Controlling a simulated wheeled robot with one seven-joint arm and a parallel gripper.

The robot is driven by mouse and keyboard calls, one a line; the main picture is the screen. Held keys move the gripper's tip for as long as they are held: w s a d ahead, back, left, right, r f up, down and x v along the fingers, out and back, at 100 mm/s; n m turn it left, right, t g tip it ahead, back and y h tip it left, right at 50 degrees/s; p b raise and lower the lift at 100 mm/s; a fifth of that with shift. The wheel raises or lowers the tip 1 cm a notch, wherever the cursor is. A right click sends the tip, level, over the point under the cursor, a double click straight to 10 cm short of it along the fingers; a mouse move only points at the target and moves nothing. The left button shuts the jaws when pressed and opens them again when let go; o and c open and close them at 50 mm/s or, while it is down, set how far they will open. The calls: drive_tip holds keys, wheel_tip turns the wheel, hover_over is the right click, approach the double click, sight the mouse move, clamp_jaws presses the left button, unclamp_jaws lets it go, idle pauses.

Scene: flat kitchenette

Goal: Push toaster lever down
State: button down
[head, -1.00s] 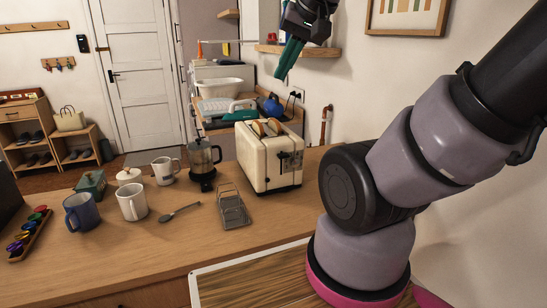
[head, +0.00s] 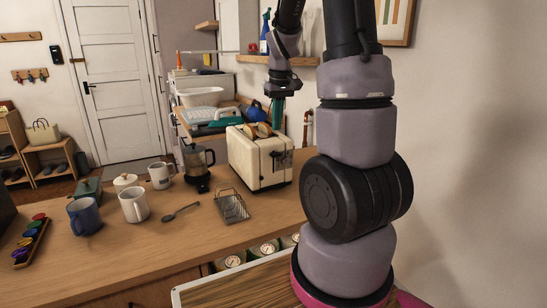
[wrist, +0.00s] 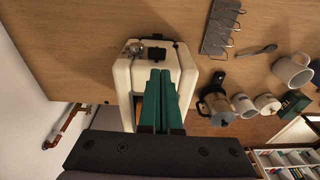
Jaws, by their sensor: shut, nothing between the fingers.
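My gripper (head: 277,108) points down above and just behind the toaster's right side in the head view. In the wrist view, the green fingers of my gripper (wrist: 162,90) are together and empty, over the top of the toaster (wrist: 185,70). The fingers hide part of the toaster's top.
A wire toast rack (head: 231,207), a spoon (head: 181,212), mugs (head: 134,205) and a glass coffee press (head: 196,168) stand left of the toaster. A wall shelf (head: 303,62) is behind. The counter in front of the toaster is clear.

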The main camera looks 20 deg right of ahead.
sight(277, 154)
drive_tip(key=shift+w+d+f, duration=0.15)
drive_tip(key=shift+d+f, duration=0.1)
drive_tip(key=shift+f, duration=0.35)
drive_tip(key=shift+w+f, duration=0.15)
drive_tip(key=shift+f, duration=1.6)
drive_tip(key=shift+w+f, duration=0.15)
drive_tip(key=shift+f, duration=1.55)
wheel_tip(277, 154, down, 6)
drive_tip(key=s, duration=0.1)
drive_tip(key=s+r, duration=0.1)
drive_tip(key=s, duration=0.1)
